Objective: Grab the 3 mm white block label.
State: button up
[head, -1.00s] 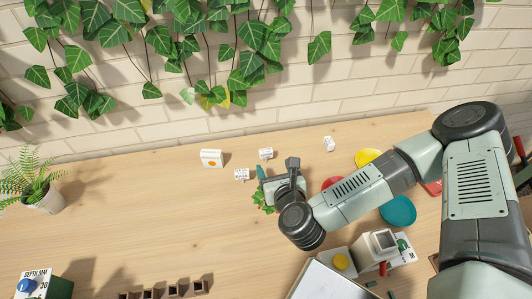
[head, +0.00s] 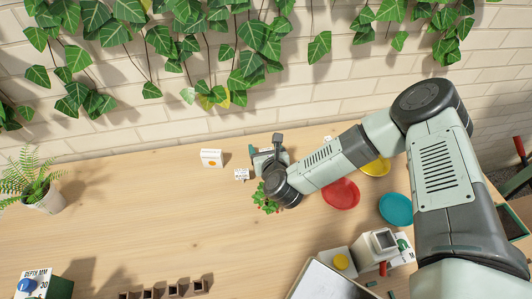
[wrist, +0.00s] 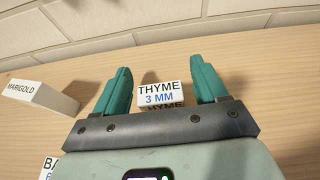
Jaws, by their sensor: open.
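The white block label reading THYME 3 MM (wrist: 160,93) stands on the wooden table in the wrist view. My gripper (wrist: 166,82) is open, with one teal finger on each side of the label and visible gaps between. The label does not look clamped. In the head view my gripper (head: 268,152) is low over the table near the back wall and hides the thyme label.
A white MARIGOLD box (wrist: 38,98) lies left of my gripper. Another white label (wrist: 48,166), partly cut off, is at lower left. A leafy plant (head: 264,199) sits beneath my wrist. Red (head: 341,193), yellow (head: 376,167) and teal (head: 397,209) saucers lie right.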

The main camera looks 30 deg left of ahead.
jog(key=c, duration=1)
